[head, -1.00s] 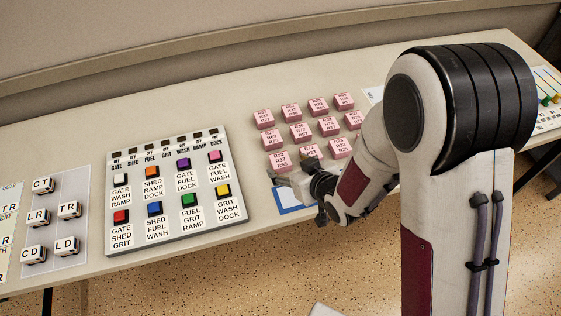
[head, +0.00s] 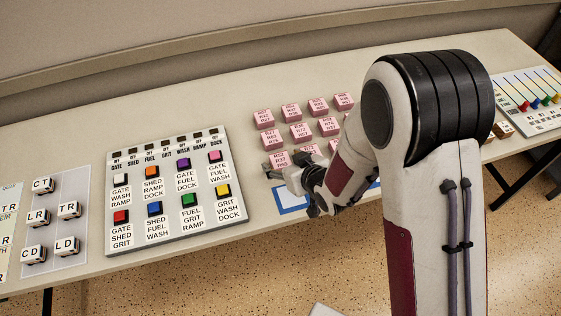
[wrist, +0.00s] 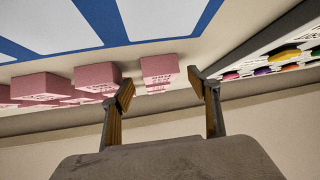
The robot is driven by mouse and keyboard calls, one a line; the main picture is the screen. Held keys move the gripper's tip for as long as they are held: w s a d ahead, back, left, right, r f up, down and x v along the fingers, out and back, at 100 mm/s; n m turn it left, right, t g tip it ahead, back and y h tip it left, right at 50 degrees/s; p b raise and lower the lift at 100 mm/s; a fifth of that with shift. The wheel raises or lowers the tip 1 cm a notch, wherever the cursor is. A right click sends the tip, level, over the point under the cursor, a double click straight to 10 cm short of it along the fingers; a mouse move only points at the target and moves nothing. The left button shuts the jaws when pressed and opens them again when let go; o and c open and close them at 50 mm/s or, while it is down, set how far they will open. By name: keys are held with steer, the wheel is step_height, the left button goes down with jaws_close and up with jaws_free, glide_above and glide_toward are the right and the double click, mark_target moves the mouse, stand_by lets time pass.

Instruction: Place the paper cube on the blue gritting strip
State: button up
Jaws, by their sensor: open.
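Several pink blocks with printed labels stand in rows on the table, such as a front-left pink block (head: 279,159); I cannot tell whether one of them is the paper cube. In the wrist view a single pink block (wrist: 158,68) shows beyond and between my fingertips, untouched. My gripper (head: 271,168) is open and empty at the front-left of the rows; its spread fingers also show in the wrist view (wrist: 163,88). A blue-bordered white panel (head: 291,203) lies below my gripper, partly hidden by it.
A button panel (head: 243,212) stands left of my gripper. A grey tray (head: 58,190) with lettered blocks lies further left. Brown cubes (head: 503,130) sit near the strip board, partly behind my arm. My arm hides the right end of the pink rows.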

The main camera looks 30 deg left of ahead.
mark_target(281, 159)
steer(key=shift+x, duration=1.2)
steer(key=c, duration=1.4)
steer(key=shift+r, duration=0.15)
steer(key=shift+c, duration=0.4)
steer(key=shift+r, duration=4.85)
